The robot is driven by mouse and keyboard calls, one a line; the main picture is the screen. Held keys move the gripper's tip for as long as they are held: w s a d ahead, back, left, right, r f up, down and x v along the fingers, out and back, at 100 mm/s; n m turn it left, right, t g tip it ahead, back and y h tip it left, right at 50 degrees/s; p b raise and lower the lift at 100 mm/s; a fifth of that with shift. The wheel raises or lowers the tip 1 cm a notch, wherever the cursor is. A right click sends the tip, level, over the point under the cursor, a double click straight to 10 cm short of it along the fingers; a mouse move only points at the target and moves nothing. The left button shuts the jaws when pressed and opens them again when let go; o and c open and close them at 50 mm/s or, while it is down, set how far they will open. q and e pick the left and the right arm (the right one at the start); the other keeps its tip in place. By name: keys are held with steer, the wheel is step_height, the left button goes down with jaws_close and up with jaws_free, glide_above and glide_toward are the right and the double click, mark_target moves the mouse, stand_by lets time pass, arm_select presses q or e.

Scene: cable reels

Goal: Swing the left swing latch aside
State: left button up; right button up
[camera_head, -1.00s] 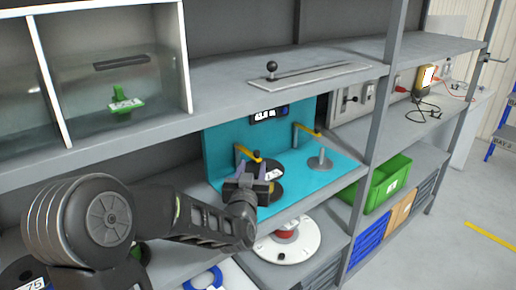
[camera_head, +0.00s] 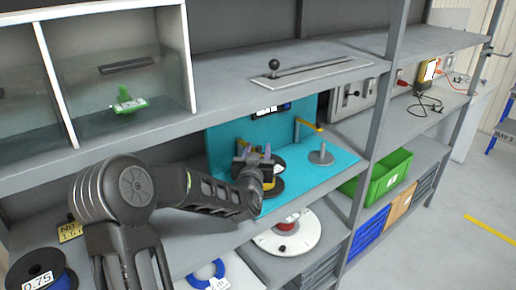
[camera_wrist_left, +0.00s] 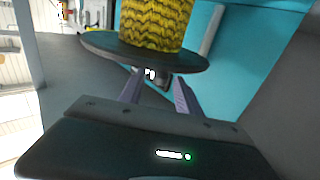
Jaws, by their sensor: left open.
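The left swing latch is mostly hidden behind my left gripper in the head view; only a small yellow part (camera_head: 243,143) shows. My left gripper (camera_head: 254,151) is open, its two purple fingers pointing toward the left side of the turquoise stand (camera_head: 334,168). A reel (camera_head: 277,187) with black flanges sits there, partly covered by the gripper. In the left wrist view, the reel's yellow winding (camera_wrist_left: 152,22) and black flange (camera_wrist_left: 120,48) are close above the fingers (camera_wrist_left: 157,90). A small dark part with a white mark shows between the fingers; I cannot tell whether they touch it.
The other yellow latch (camera_head: 309,125) stands behind an empty grey spindle (camera_head: 321,155). A shelf board (camera_head: 225,92) runs overhead. A white disc with a red centre (camera_head: 285,235) lies below, and a green bin (camera_head: 385,177) stands to the right.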

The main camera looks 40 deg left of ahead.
arm_select(q)
steer(key=shift+c, duration=0.4)
jaws_close()
stand_by(1.0)
